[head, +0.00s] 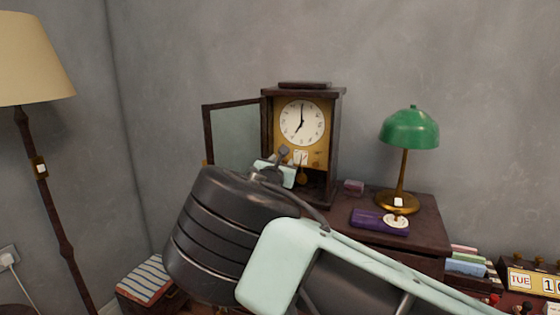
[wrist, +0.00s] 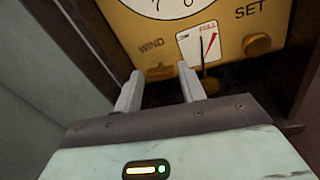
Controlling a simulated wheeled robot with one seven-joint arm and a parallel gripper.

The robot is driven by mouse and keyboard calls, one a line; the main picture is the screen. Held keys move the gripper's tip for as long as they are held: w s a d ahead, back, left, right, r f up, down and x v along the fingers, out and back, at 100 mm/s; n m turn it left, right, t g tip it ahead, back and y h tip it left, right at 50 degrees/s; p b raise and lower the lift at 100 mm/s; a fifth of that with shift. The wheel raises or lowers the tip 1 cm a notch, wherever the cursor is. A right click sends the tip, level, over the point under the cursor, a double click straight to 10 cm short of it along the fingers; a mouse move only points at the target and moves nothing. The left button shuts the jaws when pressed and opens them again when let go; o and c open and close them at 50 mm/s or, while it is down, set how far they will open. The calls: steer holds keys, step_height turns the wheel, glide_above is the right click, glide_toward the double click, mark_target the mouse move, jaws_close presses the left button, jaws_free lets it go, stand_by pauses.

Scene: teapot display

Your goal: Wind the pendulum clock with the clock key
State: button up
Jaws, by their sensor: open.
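The pendulum clock (head: 303,122) stands on the dresser with its glass door (head: 234,134) swung open to the left. Its white dial reads about seven. In the wrist view, the brass panel (wrist: 125,32) carries the words WIND and SET and a small gauge (wrist: 198,45) marked FULL. A small brass piece (wrist: 160,72), which looks like the clock key, sits below WIND; how it is seated is unclear. A round knob (wrist: 257,45) sits under SET. My gripper (wrist: 160,84) is open in front of the panel, its fingertips either side of the brass piece, with gaps. The head view shows it partly hidden by my arm.
The open door stands close to the left of my gripper. A floor lamp (head: 42,170) stands far left.

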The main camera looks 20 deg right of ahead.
steer(key=shift+w, duration=0.1)
steer(key=c, duration=0.7)
steer(key=shift+f+b, duration=0.15)
steer(key=shift+b, duration=0.35)
